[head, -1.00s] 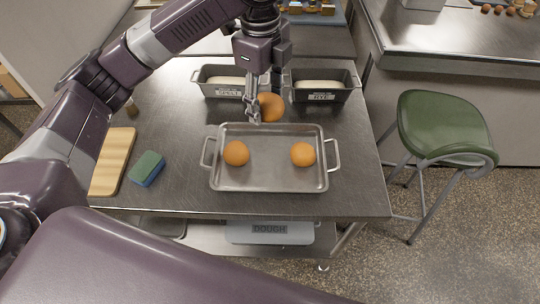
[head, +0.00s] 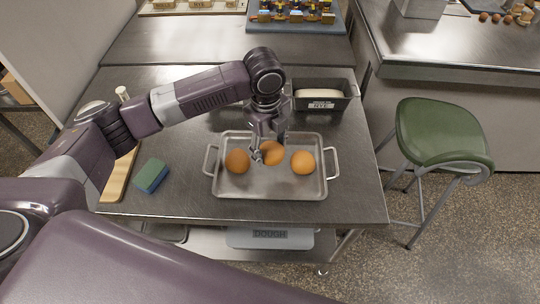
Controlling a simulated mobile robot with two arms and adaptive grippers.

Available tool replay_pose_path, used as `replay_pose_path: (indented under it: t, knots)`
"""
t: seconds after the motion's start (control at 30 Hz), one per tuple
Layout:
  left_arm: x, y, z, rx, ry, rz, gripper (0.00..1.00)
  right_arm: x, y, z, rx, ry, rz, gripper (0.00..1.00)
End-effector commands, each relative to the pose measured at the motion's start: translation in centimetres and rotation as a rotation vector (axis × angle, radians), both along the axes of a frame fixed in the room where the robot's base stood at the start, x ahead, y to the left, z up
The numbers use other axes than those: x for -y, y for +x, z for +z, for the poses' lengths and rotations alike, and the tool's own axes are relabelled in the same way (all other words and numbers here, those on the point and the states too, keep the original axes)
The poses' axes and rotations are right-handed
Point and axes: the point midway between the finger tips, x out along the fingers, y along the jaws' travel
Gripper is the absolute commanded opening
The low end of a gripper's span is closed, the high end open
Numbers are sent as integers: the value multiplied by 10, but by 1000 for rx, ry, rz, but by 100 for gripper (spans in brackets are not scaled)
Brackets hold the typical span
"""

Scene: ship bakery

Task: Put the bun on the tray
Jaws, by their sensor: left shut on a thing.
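A metal tray (head: 268,188) with two side handles stands on the steel table. One round brown bun (head: 237,161) lies in its left part and another bun (head: 303,162) in its right part. My left gripper (head: 268,156) is shut on a third bun (head: 272,151), between the other two and over the tray's back half. The fingers hide part of this bun. I cannot tell whether its underside touches the tray. My right gripper is not in view.
A rye loaf tin (head: 322,104) stands behind the tray. A green and blue sponge (head: 151,175) and a wooden board (head: 117,180) lie at the left. A green stool (head: 440,135) stands right of the table (head: 350,185). The front table strip is clear.

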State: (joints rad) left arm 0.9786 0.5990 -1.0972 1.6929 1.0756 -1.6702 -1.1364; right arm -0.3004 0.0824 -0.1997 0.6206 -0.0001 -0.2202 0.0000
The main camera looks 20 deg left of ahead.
Motion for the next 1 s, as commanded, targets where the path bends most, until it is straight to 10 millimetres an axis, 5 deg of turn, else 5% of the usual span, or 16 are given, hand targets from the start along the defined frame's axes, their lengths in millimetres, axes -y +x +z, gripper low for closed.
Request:
replay_pose_path:
  t: [0.4,0.77,0.8,1.0]
  knots:
    - [0,0,-46,0,0,-1,28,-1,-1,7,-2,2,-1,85]
    - [0,0,-50,0,0,0,28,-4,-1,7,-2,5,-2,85]
    - [0,0,-50,0,0,0,54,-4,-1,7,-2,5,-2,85]
    - [0,0,-50,0,0,0,69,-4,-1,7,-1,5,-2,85]
